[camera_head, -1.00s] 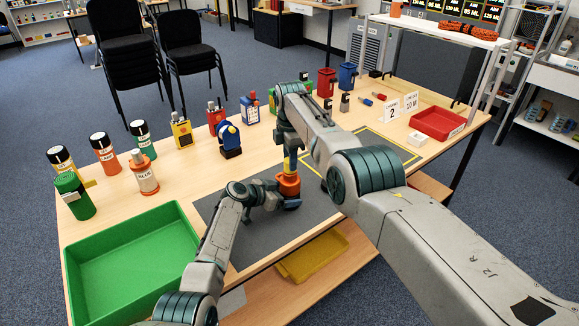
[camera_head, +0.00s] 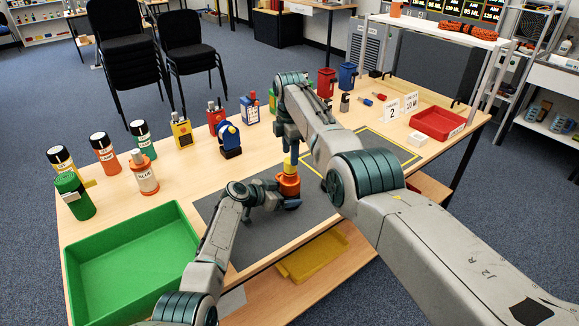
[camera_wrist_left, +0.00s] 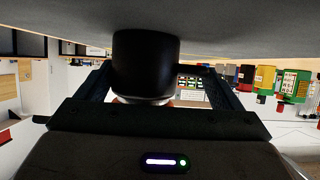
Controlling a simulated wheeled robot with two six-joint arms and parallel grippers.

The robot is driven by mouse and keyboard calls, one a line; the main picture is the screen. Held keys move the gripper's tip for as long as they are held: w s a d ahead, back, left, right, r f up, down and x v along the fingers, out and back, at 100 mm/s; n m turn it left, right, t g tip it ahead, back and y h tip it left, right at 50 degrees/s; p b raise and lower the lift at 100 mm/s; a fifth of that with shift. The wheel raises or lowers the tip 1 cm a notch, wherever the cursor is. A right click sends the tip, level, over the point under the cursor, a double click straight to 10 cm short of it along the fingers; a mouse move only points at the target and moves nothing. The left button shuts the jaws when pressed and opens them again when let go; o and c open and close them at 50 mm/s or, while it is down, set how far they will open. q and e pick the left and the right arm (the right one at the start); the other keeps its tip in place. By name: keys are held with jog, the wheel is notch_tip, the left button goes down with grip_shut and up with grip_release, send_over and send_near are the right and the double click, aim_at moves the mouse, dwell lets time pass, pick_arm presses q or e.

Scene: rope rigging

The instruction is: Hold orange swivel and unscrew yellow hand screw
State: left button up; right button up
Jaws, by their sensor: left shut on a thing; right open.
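The orange swivel (camera_head: 288,187) stands upright on the dark grey mat near the table's front edge. The yellow hand screw (camera_head: 290,169) shows at its top. My left gripper (camera_head: 274,195) is low beside the swivel and shut on it; its fingertips are partly hidden. In the left wrist view a dark, shadowed cylinder (camera_wrist_left: 145,65) stands between the jaws, with a little orange behind it. My right gripper (camera_head: 290,154) points down just above the yellow screw and is open; whether it touches the screw cannot be told.
The grey mat (camera_head: 235,235) has bare room left of the swivel. A green tray (camera_head: 130,265) lies at the front left. A blue device (camera_head: 229,138), bottles and boxes line the back. A red tray (camera_head: 437,123) is at the right. My right arm covers the mat's right part.

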jog(key=shift+r, duration=0.75)
